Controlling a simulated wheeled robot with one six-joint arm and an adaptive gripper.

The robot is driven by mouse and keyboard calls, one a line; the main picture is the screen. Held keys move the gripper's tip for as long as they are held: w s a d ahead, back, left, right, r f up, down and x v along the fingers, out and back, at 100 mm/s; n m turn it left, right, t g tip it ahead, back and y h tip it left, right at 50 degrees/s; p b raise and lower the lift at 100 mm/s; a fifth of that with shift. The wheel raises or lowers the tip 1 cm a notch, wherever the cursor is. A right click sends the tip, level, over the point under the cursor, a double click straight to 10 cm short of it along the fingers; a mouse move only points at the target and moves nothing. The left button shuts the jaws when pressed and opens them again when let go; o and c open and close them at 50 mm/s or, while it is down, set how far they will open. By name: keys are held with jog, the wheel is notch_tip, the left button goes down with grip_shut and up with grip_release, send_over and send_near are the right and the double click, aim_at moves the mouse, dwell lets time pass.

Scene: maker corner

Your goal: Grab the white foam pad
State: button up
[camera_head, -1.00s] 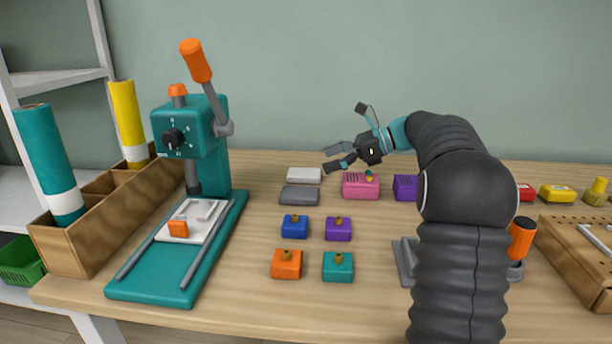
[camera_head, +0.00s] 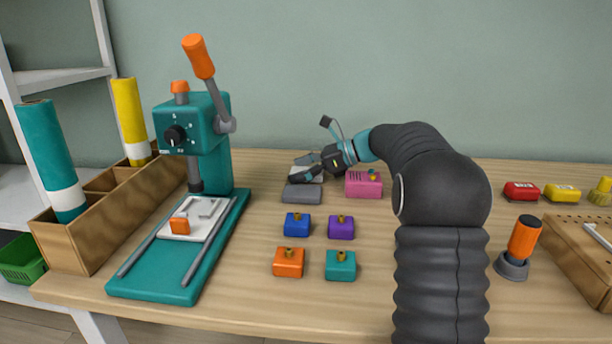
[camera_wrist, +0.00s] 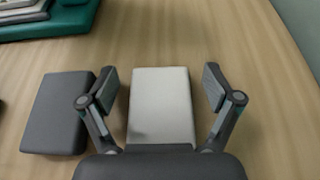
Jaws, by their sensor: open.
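The white foam pad (camera_wrist: 161,104) lies flat on the wooden table, in the middle of the wrist view. My gripper (camera_wrist: 162,82) is open, with one finger on each side of the pad and a gap on both sides. In the head view my gripper (camera_head: 298,169) hangs over the white pad (camera_head: 312,174) and hides much of it. A grey pad (camera_wrist: 60,113) lies just left of the left finger in the wrist view; in the head view it sits in front of the white one (camera_head: 301,194).
A pink box (camera_head: 363,185) stands right of the pads. Blue (camera_head: 297,223), purple (camera_head: 341,228), orange (camera_head: 288,262) and teal (camera_head: 340,265) blocks sit nearer the front. A teal press (camera_head: 190,130) stands at left. The table behind the pads looks clear.

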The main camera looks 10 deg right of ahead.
jog(key=c, duration=0.8)
jog(key=shift+c, duration=0.2)
jog(key=shift+r, duration=0.15)
